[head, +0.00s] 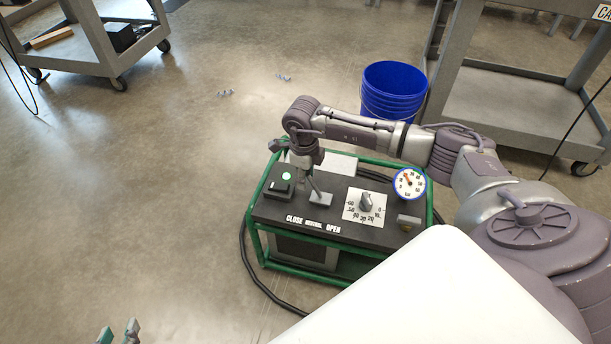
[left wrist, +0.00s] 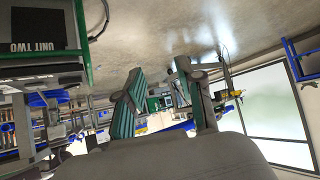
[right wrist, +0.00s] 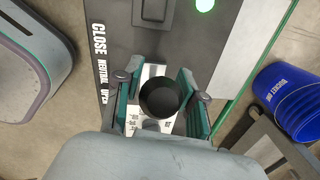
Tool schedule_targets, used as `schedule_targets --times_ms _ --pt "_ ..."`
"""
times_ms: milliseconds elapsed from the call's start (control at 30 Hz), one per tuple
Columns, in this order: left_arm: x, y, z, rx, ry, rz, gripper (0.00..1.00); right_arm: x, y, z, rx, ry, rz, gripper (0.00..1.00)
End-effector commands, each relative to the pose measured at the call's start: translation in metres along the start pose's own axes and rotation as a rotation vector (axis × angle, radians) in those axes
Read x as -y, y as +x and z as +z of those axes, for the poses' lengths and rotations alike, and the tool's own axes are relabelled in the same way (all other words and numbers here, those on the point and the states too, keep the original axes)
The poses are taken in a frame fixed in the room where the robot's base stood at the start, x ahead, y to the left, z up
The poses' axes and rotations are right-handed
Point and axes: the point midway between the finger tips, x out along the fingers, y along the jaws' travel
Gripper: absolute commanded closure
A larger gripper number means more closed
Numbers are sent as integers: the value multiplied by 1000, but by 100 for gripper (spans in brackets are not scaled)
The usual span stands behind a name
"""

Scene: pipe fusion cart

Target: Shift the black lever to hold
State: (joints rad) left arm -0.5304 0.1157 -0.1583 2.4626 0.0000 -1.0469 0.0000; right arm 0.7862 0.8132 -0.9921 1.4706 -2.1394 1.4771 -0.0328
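The cart's black top (head: 270,210) bears the words CLOSE, NEUTRAL and OPEN along its front edge. In the right wrist view, a round black knob (right wrist: 160,97), seemingly the top of the black lever, stands over a pale plate. My right gripper (right wrist: 158,100) is open, with one finger on each side of the knob and gaps visible. In the head view the right gripper (head: 312,185) points down behind the words and covers most of the lever. My left gripper (head: 119,334) is open and empty, low at the left; its spread fingers also show in the left wrist view (left wrist: 160,100).
On the cart are a black box (head: 277,188) with a green light, a dial knob (head: 366,202) on a numbered plate, and a round gauge (head: 410,184). A blue bucket (head: 394,92) stands behind. Open floor lies to the left.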

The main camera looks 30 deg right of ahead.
Motion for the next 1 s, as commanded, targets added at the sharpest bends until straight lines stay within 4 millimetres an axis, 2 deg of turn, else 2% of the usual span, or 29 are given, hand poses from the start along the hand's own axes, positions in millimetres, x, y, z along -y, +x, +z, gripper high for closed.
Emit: schedule_targets --times_ms 167,400,433,867,1000 --pt "0 0 0 0 0 0 63 0 0 0 0 0 0 60" --pt "0 0 0 1 0 0 63 0 0 0 0 0 1 98" --pt "0 0 0 1 0 0 63 0 0 0 0 0 1 100" --pt "0 -1 0 9 0 -1 63 2 -3 -3 23 4 3 100" --pt "1 -4 13 71 -1 -2 63 4 -7 -10 118 11 16 100"
